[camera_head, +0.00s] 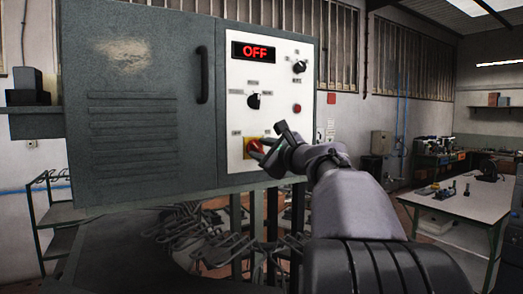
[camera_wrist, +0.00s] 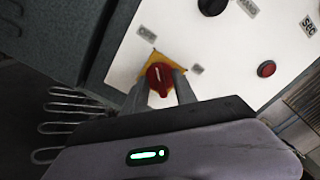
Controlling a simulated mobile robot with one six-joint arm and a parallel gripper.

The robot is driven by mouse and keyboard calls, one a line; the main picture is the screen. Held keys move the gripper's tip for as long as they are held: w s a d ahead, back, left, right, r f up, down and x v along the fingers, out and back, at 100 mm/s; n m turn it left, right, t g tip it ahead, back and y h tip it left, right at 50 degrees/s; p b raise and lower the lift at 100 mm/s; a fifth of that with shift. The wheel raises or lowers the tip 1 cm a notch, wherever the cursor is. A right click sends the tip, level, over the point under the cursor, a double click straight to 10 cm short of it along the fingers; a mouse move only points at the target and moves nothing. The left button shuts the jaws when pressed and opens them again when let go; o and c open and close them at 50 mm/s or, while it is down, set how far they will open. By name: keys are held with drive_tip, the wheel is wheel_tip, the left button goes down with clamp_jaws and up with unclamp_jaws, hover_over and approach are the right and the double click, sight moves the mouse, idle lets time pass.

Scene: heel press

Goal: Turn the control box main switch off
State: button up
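The control box (camera_head: 140,95) is a grey cabinet with a white panel (camera_head: 270,110) on its right side. Its display (camera_head: 254,51) reads OFF in red. The main switch (camera_head: 256,146) is a red knob on a yellow plate at the panel's bottom; it also shows in the wrist view (camera_wrist: 159,78), with a white mark on it. My gripper (camera_head: 268,150) is at the switch, and in the wrist view its two fingers (camera_wrist: 160,90) stand one on each side of the knob. Whether the fingers touch the knob cannot be told.
Above the switch are a black knob (camera_head: 254,101), another black knob (camera_head: 299,66) and a red button (camera_head: 297,108). Wire racks (camera_head: 195,235) stand below the box. A white-topped table (camera_head: 460,200) with tools is at the right.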

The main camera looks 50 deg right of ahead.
drive_tip(key=b+v, duration=0.2)
drive_tip(key=v, duration=1.5)
drive_tip(key=shift+s, duration=0.2)
